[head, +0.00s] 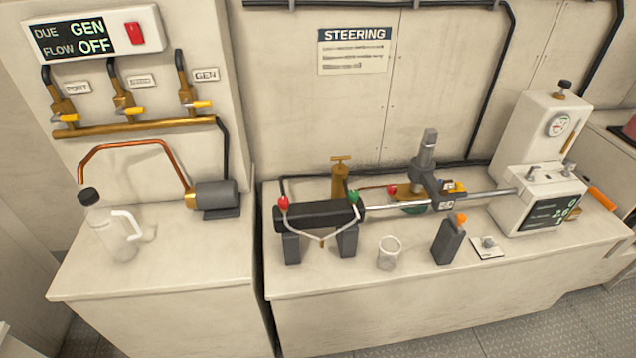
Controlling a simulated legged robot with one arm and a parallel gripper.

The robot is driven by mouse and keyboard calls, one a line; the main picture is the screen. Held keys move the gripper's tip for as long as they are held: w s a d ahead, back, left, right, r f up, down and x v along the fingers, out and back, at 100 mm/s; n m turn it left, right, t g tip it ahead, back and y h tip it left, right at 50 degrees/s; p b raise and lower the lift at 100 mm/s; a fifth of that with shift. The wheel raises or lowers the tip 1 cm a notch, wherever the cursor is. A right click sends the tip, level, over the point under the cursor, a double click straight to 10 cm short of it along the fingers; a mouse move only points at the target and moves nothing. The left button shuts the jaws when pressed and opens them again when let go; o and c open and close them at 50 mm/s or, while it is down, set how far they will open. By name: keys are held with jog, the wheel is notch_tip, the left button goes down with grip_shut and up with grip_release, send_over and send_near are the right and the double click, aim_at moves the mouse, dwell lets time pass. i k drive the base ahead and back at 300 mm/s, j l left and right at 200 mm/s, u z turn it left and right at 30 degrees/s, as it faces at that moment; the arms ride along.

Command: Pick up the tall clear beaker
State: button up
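A clear beaker (388,253) stands upright on the right bench top, near its front edge. It is see-through and looks empty. It stands in front of the steering ram, between the black cylinder's stand on its left and a dark grey bottle (449,240) with an orange cap on its right. A gap shows on both sides of it. My gripper is not in the head view.
The right bench (340,282) also bears a black cylinder (318,216) with hoses, a steel rod and a white display unit (540,200). The left bench (190,262) holds a clear handled jug (112,232) and a pump (215,197). A narrow gap separates the benches.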

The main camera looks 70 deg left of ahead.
aim_at(390, 248)
jog(key=u, duration=2.45)
